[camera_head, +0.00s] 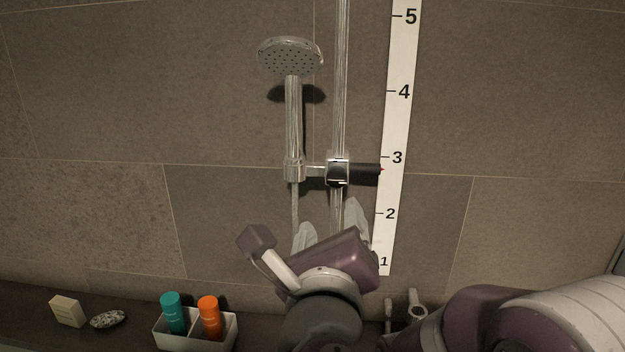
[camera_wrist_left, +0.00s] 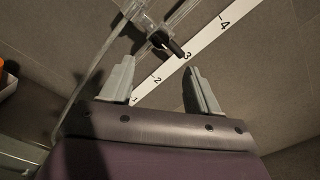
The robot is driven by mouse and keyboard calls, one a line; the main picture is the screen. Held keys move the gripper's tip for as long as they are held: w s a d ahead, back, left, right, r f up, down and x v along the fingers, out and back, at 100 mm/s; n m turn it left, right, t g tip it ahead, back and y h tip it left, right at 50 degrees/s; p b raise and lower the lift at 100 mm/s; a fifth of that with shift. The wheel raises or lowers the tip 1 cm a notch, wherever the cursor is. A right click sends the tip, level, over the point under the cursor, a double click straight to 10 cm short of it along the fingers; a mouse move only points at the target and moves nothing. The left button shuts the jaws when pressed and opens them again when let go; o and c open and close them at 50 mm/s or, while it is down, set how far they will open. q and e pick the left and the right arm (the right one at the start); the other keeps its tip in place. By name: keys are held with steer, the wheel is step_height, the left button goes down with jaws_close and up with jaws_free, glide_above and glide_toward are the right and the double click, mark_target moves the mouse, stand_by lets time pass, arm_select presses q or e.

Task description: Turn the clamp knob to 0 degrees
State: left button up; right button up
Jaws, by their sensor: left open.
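The black clamp knob (camera_head: 363,174) sticks out to the right of the clamp (camera_head: 338,170) on the vertical rail (camera_head: 341,90). A small red mark shows at its tip, near the 3 on the scale. In the left wrist view the knob (camera_wrist_left: 176,46) and clamp (camera_wrist_left: 157,38) lie beyond the fingertips. My left gripper (camera_head: 331,225) is open and empty, below the clamp and apart from the knob. It also shows in the left wrist view (camera_wrist_left: 160,64), fingers spread.
A hand shower (camera_head: 290,57) hangs in the holder left of the rail, its hose running down. A white numbered scale (camera_head: 403,120) stands right of the rail. A tray (camera_head: 175,341) with teal and orange bottles, a soap box (camera_head: 68,310) and a stone (camera_head: 108,319) line the ledge.

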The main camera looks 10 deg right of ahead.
mark_target(337, 182)
arm_select(q)
steer(key=p+x, duration=0.2)
steer(key=x, duration=0.2)
steer(key=p+x, duration=0.2)
steer(key=x, duration=0.2)
steer(key=shift+w+r, duration=0.15)
steer(key=shift+r, duration=0.05)
steer(key=w, duration=0.1)
steer(key=w+d+p, duration=0.1)
steer(key=w+d, duration=0.1)
steer(key=shift+w+d+f+p, duration=0.1)
steer(key=shift+w+f+p, duration=0.2)
steer(key=shift+w+p, duration=0.1)
steer(key=shift+w+a, duration=0.1)
steer(key=shift+a, duration=0.25)
steer(key=shift+d, duration=0.15)
steer(key=c, duration=1)
steer(key=shift+c, duration=0.2)
arm_select(e)
step_height(337, 182, up, 6)
steer(key=shift+d+f, duration=0.15)
steer(key=shift+f, duration=0.05)
